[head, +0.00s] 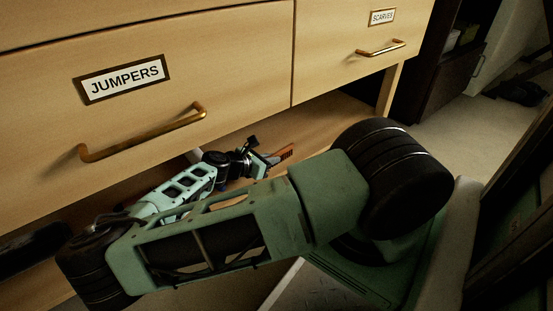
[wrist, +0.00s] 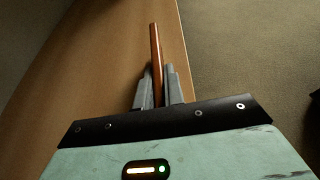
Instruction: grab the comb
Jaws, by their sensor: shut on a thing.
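The comb (wrist: 154,45) is a narrow orange-brown strip, seen edge-on in the wrist view. It stands between the two grey fingers of my gripper (wrist: 158,80), which is shut on it, and sticks out well beyond the fingertips. In the head view the comb (head: 287,152) shows as a small brown piece with teeth at the end of my gripper (head: 271,159), below the drawers.
A wooden surface (wrist: 100,70) lies behind the comb, with its edge just to the right and carpet (wrist: 250,60) beyond. Above my gripper are the drawer fronts labelled JUMPERS (head: 122,79) and SCARVES (head: 382,17), with protruding brass handles (head: 145,137). Open floor (head: 470,125) lies at right.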

